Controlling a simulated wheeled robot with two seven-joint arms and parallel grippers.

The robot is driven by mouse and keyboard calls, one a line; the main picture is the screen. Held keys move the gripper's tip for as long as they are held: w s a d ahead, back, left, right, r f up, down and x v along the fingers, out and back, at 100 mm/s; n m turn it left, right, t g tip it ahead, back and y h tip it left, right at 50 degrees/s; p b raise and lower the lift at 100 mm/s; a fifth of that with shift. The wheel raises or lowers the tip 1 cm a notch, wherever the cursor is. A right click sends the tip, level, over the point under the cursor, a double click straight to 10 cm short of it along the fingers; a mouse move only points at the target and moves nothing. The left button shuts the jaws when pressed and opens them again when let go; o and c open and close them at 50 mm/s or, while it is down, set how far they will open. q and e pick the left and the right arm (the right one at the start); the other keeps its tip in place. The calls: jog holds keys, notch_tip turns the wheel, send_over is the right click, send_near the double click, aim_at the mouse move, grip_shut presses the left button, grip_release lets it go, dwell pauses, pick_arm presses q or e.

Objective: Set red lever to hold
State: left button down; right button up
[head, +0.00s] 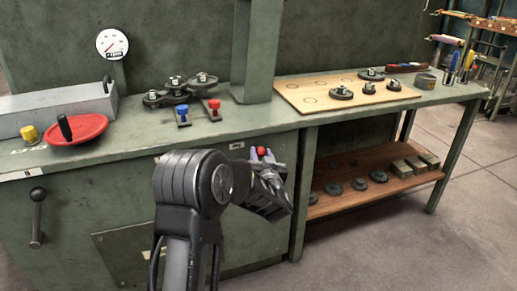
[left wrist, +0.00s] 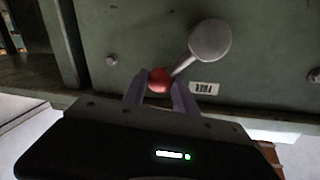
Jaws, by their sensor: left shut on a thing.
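The red lever has a red ball knob (head: 261,150) on the front face of the green bench. In the left wrist view its knob (left wrist: 159,80) joins a short grey rod that runs up and right to a round grey hub (left wrist: 210,40). My left gripper (head: 261,155) is shut on the red knob, one purple finger on each side. The fingers (left wrist: 160,92) also show in the left wrist view. A small white label (left wrist: 204,88) sits beside the knob; its text is too small to read surely. My right gripper is not in view.
A black-handled lever (head: 37,215) is on the bench front at the left. The bench top holds a red handwheel (head: 76,130), a small blue lever (head: 182,112), a small red-topped lever (head: 214,108) and a wooden board (head: 300,92). A lower shelf (head: 330,205) is at the right.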

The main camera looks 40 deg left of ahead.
pick_arm(q)
notch_tip(320, 180, down, 8)
jog(key=w+d+m+g+p, duration=0.1)
jog(key=m+g+p, duration=0.1)
jog(key=m+p, duration=0.8)
jog(key=shift+w+d+f+m+g, duration=0.2)
jog(key=shift+w+m+g, duration=0.2)
jog(key=shift+m, duration=0.2)
jog(key=c, duration=1)
grip_release()
jog(key=p+v, duration=0.1)
jog(key=v, duration=0.6)
jog(key=shift+s+d, duration=0.2)
jog(key=shift+d, duration=0.15)
